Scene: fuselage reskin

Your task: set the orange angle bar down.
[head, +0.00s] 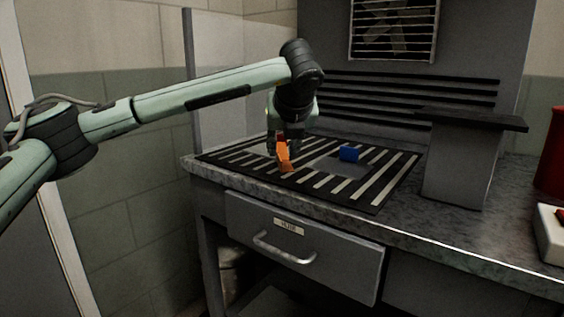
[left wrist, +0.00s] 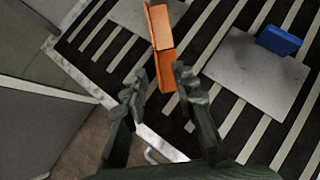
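The orange angle bar (head: 284,156) is at the left part of the black-and-white striped mat (head: 375,190) on the bench, right below my left gripper (head: 285,143). In the left wrist view the bar (left wrist: 161,42) shows as two orange faces meeting at a bend, its near end between or just beyond the fingertips. My left gripper (left wrist: 160,78) has its fingers apart, with a visible gap beside the bar on the left. The bar looks low over or on the mat; I cannot tell whether it touches. My right gripper is not in view.
A blue block (head: 349,153) sits on a grey plate (head: 340,168) in the mat, right of the bar. A raised grey stand (head: 465,155) is farther right, then a red container (head: 552,155) and a white box (head: 552,232). The closed drawer (head: 300,245) is below the bench top.

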